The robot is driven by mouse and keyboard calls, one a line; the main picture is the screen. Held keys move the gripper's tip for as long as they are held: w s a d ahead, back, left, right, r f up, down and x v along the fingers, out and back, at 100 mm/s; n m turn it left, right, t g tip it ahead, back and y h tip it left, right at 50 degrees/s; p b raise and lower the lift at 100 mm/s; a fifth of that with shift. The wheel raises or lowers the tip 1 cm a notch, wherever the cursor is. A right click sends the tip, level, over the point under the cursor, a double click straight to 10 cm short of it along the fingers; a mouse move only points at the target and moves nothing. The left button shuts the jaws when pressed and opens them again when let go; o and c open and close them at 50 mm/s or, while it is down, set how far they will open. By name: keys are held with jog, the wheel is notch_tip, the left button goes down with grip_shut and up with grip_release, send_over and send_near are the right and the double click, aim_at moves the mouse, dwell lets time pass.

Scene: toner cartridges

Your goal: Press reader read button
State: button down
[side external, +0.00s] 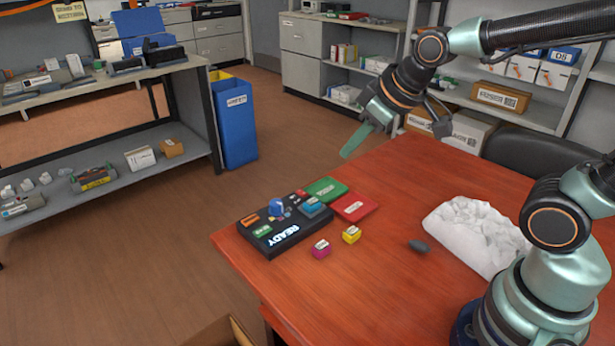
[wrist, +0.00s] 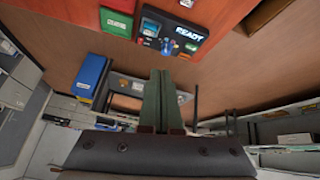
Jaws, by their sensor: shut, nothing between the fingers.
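The black reader (side external: 256,243) lies on the red-brown table, its lit front reading READY. On its top are an orange button (side external: 249,220), a green button (side external: 262,231), a blue knob-like piece (side external: 277,207) and a teal block (side external: 311,206). Their labels are too small to read, so I cannot tell which is the read button. The reader also shows at the top of the wrist view (wrist: 203,28). My gripper (side external: 346,154) is shut and empty, in the air above and to the right of the reader, apart from it. Its green fingers (wrist: 160,74) are together in the wrist view.
Green (side external: 326,188) and red (side external: 355,206) flat pads lie behind and right of the reader. A magenta cube (side external: 321,249) and a yellow cube (side external: 351,235) stand in front. A dark oval piece (side external: 419,246) and a white lumpy bag (side external: 475,233) lie further right.

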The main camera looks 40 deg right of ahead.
jog(key=w+a+f+n+t+y, duration=0.1)
jog(key=w+a+f+n, duration=0.35)
jog(key=w, duration=0.35)
jog(key=n+t+y, duration=0.1)
jog(key=n, duration=0.3)
send_over(263, 231)
jog(key=f, duration=0.5)
jog(key=shift+s+d+f, duration=0.3)
jog(key=shift+s, duration=0.1)
jog(key=shift+f, duration=4.4)
jog(key=shift+f, duration=0.1)
jog(key=shift+d+f, duration=0.1)
jog(key=shift+f, duration=0.2)
jog(key=shift+f, duration=0.45)
jog(key=shift+r, duration=0.85)
